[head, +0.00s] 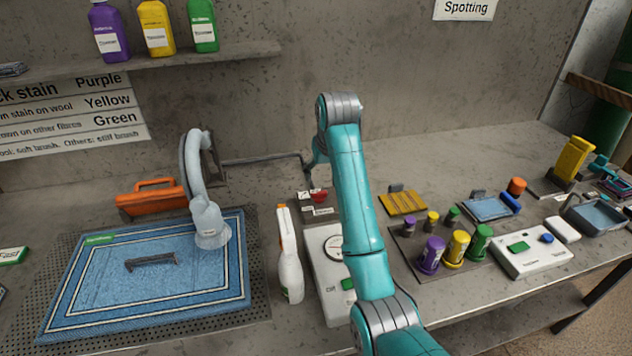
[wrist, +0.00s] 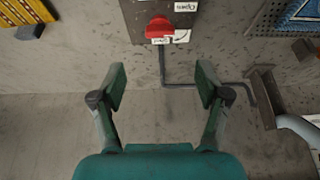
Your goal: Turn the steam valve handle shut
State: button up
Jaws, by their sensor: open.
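The steam valve handle is a small red knob (head: 319,196) on a grey block with labels on the bench, just left of my arm in the head view. In the wrist view the red handle (wrist: 159,28) sits at top centre, on a grey plate (wrist: 185,18) with an "Open" label above and another white label below it. My gripper (wrist: 161,88) is open and empty. Its two fingers stand apart below the handle in the wrist view, not touching it. In the head view my gripper is mostly hidden behind my arm.
A thin pipe (head: 262,160) runs from the valve to the grey hose nozzle (head: 208,218) over the blue rug (head: 150,275). A white spray bottle (head: 289,265) and a white scale-like box (head: 325,262) stand in front of the valve. A yellow brush (head: 403,202) lies to its right.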

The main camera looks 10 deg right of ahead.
aim_at(319, 192)
jog(key=x, duration=1)
jog(key=shift+w+f, duration=0.2)
jog(key=shift+f, duration=0.05)
jog(key=c, duration=1.2)
